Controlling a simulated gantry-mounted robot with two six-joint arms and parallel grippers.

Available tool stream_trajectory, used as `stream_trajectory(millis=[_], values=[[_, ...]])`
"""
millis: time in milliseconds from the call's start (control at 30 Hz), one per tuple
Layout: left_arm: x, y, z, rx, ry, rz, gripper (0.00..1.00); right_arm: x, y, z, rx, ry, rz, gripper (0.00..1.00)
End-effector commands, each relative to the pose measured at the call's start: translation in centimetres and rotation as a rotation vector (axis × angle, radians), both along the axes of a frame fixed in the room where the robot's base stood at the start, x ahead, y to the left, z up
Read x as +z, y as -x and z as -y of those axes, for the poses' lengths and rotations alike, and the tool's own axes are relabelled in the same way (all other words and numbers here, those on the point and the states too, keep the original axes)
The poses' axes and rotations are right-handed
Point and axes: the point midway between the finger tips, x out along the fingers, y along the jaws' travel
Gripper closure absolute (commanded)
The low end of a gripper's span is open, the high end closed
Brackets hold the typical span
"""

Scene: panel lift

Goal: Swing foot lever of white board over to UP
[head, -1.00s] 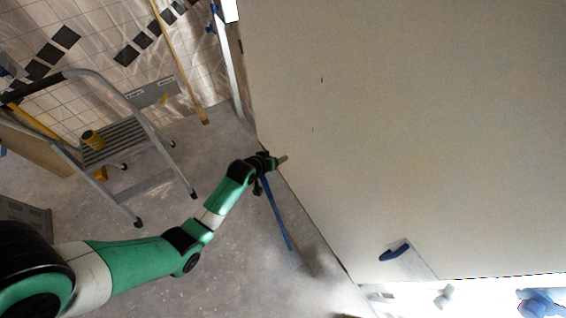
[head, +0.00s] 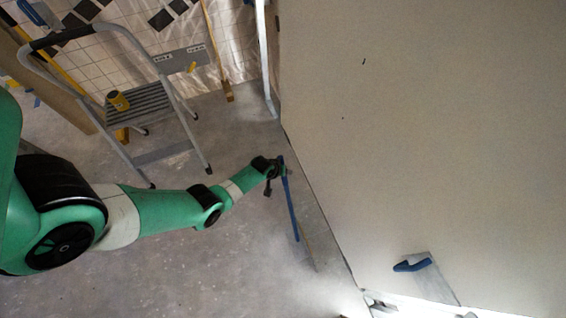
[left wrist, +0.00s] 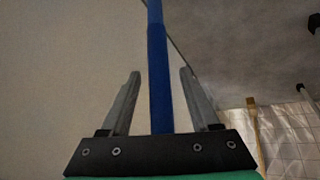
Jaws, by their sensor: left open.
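The white board (head: 430,130) fills the right of the head view, its left edge running down beside my arm. A long blue bar (head: 291,208), which looks like the foot lever, slants down along that edge above the floor. My left gripper (head: 281,161) is at the bar's upper end. In the left wrist view the blue bar (left wrist: 157,60) runs between the two fingers of my open left gripper (left wrist: 160,74), with a gap on both sides. I cannot read any UP mark. My right gripper is not in view.
A stepladder (head: 145,100) with a yellow cup (head: 118,100) stands at the upper left. A blue-handled trowel (head: 413,265) lies against the board's lower part. The grey floor (head: 200,275) below my arm is clear.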

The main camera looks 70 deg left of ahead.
Motion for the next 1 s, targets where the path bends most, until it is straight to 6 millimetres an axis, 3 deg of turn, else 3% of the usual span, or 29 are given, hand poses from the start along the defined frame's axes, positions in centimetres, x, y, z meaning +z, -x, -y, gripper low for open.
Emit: stream_trajectory(millis=[67, 367, 700, 1000], values=[[-0.84, -0.26, -0.14, 0.000, 0.000, 0.000, 0.38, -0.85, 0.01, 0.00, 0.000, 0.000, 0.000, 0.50], [-0.76, -0.40, -0.21, 0.000, 0.000, 0.000, 0.38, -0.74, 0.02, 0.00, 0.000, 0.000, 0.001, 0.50], [-0.77, -0.39, -0.20, 0.000, 0.000, 0.000, 0.97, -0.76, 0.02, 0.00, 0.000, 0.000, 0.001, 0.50], [-0.77, -0.39, -0.20, -0.001, 0.000, 0.000, 1.00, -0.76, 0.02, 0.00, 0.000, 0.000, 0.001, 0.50]])
